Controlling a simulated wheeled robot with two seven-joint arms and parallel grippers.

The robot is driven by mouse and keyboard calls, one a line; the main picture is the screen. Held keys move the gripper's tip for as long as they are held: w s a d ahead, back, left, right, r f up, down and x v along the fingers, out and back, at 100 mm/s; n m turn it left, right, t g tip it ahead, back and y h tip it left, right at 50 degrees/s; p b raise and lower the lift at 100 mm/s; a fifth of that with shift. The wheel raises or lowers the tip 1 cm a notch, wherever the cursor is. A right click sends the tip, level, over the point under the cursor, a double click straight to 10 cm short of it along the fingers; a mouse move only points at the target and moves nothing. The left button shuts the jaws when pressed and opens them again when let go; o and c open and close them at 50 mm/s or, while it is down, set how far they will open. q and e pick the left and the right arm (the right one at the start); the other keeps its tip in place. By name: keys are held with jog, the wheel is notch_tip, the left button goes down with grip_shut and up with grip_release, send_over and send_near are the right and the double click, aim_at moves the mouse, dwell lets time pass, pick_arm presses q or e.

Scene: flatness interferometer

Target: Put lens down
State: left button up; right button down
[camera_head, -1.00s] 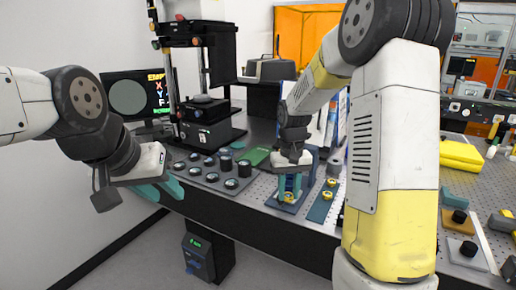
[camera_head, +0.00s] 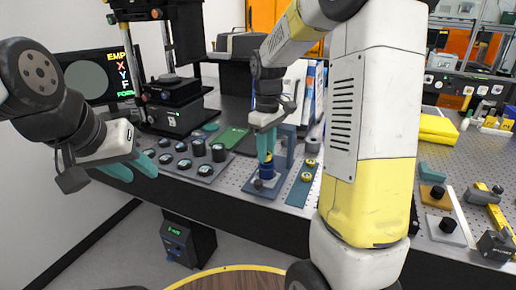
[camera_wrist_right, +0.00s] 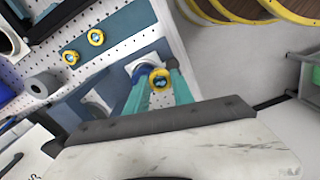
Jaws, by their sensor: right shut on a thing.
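The lens (camera_wrist_right: 158,79), a small disc with a yellow ring, sits between the teal fingers of my right gripper (camera_wrist_right: 158,92) in the right wrist view. In the head view my right gripper (camera_head: 265,146) points down and is shut on the lens (camera_head: 266,158). A dark blue cylinder (camera_head: 266,172) is directly below it, over a blue base plate (camera_head: 262,187); whether they touch is unclear. My left gripper (camera_head: 132,169) is empty, with its teal fingers apart, off the bench's left front edge.
A blue strip (camera_head: 297,194) with two yellow-ringed pieces lies right of the base plate. A grey tray (camera_head: 203,179) with several dark round pieces is to the left, beside a green board (camera_head: 230,138). The interferometer stand (camera_head: 173,115) is behind, left. Perforated bench (camera_head: 232,180) shows between.

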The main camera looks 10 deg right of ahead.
jog(key=w, duration=0.1)
jog(key=w+d, duration=0.1)
jog(key=w, duration=0.2)
jog(key=shift+w+d+f, duration=0.15)
jog(key=shift+w+f, duration=0.15)
jog(key=shift+w, duration=0.05)
notch_tip(320, 180, down, 3)
jog(key=shift+s+f, duration=0.1)
jog(key=shift+f, duration=0.05)
